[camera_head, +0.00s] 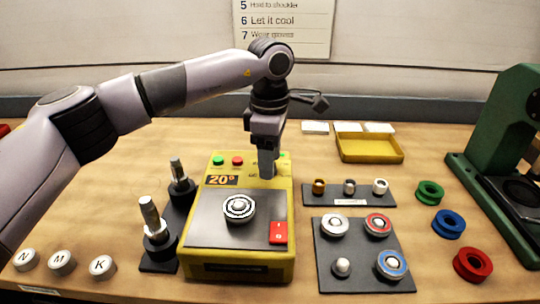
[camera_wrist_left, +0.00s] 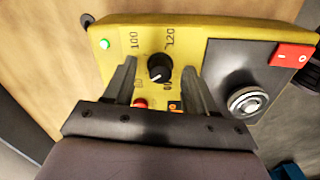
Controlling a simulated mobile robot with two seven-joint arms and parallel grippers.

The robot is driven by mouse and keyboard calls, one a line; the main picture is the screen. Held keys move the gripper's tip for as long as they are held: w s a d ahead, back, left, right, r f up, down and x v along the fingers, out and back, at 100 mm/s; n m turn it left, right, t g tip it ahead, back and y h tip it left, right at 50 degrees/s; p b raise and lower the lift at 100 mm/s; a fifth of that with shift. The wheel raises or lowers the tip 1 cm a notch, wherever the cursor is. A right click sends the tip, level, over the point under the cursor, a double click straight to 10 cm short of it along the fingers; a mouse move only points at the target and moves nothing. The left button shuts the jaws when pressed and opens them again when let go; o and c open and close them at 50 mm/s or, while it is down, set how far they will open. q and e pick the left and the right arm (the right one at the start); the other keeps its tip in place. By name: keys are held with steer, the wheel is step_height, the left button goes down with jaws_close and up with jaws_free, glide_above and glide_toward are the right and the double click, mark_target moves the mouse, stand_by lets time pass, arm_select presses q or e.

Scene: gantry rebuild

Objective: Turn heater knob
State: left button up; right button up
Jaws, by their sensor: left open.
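The heater (camera_head: 243,255) is a yellow box with a dark top plate on the wooden table, its display reading 20°. My left gripper (camera_head: 266,172) points down over the heater's back right corner and hides the knob in the head view. In the left wrist view the heater's black knob (camera_wrist_left: 159,68) has a white pointer line and printed numbers around it, including 100 and 120. The left gripper (camera_wrist_left: 158,78) is open, with one finger on each side of the knob; I cannot tell whether they touch it. My right gripper is not in view.
A bearing ring (camera_head: 239,208) sits on the heater plate beside a red switch (camera_head: 278,233). Two upright metal shafts stand left of the heater. Trays of parts and coloured rings lie right. A green press (camera_head: 500,150) stands far right.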

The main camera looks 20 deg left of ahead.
arm_select(q)
steer(key=shift+r+b, duration=0.3)
steer(key=shift+r, duration=3.3)
steer(key=shift+s, duration=0.1)
